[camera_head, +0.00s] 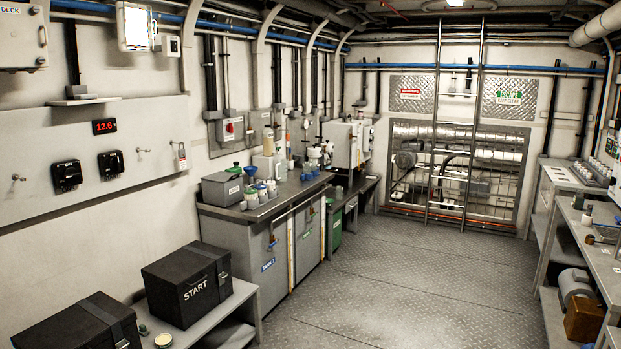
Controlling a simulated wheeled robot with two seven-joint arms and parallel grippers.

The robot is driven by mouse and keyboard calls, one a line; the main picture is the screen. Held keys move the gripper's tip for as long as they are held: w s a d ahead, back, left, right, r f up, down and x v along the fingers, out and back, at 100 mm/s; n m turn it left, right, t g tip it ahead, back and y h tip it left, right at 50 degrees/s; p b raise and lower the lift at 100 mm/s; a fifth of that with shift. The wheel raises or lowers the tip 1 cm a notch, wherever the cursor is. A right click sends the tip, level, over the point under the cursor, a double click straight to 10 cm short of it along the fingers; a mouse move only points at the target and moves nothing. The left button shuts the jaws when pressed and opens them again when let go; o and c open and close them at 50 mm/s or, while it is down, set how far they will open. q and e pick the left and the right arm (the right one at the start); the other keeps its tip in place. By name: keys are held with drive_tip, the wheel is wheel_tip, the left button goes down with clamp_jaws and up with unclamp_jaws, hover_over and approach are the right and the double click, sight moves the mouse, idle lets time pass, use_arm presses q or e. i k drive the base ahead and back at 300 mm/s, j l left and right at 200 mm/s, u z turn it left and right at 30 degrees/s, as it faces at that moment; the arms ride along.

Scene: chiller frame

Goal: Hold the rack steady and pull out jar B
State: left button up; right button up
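Neither of my grippers is in view. Several small pale jars (252,197) with green and blue lids stand on the counter along the left wall. They are far off and small, and I cannot read any letter on them, so I cannot tell which is jar B. I cannot make out a rack for certain around them. A row of small white pieces (600,171) stands on a bench at the far right, too small to identify.
A black box marked START (187,284) and another black box (80,325) sit on a low bench at the front left. The grey counter (262,250) runs along the left wall. A ladder (457,130) stands at the back. The middle floor (400,285) is clear.

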sight(305, 166)
drive_tip(key=i+l+z, duration=0.3)
drive_tip(key=i, duration=1.05)
drive_tip(key=i+l+z, duration=0.1)
drive_tip(key=i+z, duration=0.2)
drive_tip(key=i, duration=3.35)
drive_tip(key=i+u, duration=0.3)
drive_tip(key=i+l+u, duration=0.2)
drive_tip(key=i+u, duration=0.15)
drive_tip(key=i+l+u, duration=0.3)
drive_tip(key=i, duration=0.2)
drive_tip(key=i+l+u, duration=0.55)
drive_tip(key=u, duration=0.25)
drive_tip(key=i+l+u, duration=0.15)
drive_tip(key=l+u, duration=0.25)
drive_tip(key=i+l+u, duration=0.1)
drive_tip(key=l+u, duration=0.3)
drive_tip(key=l, duration=0.2)
drive_tip(key=i+l, duration=0.1)
drive_tip(key=i, duration=0.3)
